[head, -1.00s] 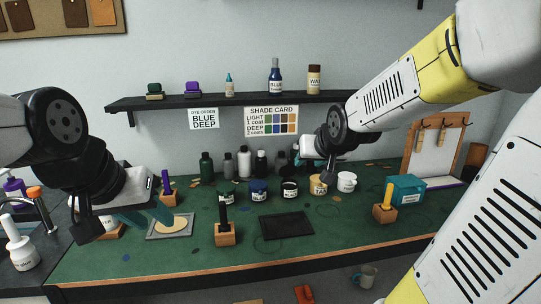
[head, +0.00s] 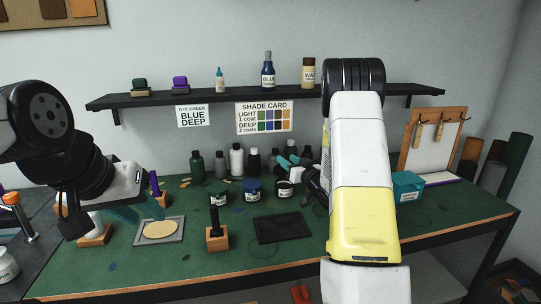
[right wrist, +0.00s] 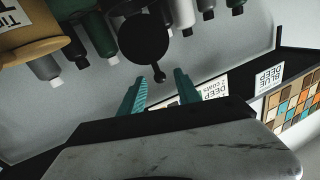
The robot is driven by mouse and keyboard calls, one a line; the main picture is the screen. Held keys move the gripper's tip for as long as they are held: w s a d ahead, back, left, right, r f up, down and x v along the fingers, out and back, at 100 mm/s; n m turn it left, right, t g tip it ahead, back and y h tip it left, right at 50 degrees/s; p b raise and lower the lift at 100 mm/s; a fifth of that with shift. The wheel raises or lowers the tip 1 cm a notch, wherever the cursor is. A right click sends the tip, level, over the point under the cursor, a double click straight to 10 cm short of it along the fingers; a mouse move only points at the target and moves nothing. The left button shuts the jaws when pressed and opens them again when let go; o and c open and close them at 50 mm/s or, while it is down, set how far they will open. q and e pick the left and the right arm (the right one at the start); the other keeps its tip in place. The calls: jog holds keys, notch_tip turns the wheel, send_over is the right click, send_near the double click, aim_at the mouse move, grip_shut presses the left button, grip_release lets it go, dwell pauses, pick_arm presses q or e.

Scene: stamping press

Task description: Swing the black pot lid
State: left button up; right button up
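The black pot (head: 284,190), with a white label, stands on the green bench among the row of pots. In the right wrist view a round black lid (right wrist: 144,38) with a small knobbed tab shows just beyond my fingertips. My right gripper (head: 287,157) is at the black pot, partly covered by my arm. My left gripper (head: 138,212) hangs open and empty over the bench's left side.
The blue pot (head: 252,191) stands close on the left, with bottles (head: 237,160) behind. A dark tray (head: 282,228) and a wooden block with a black handle (head: 217,238) lie in front. The shelf (head: 200,98) is above. A teal box (head: 407,187) is at right.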

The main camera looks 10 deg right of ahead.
aim_at(280, 171)
jog(key=x, duration=0.6)
grip_shut()
dwell(1.3)
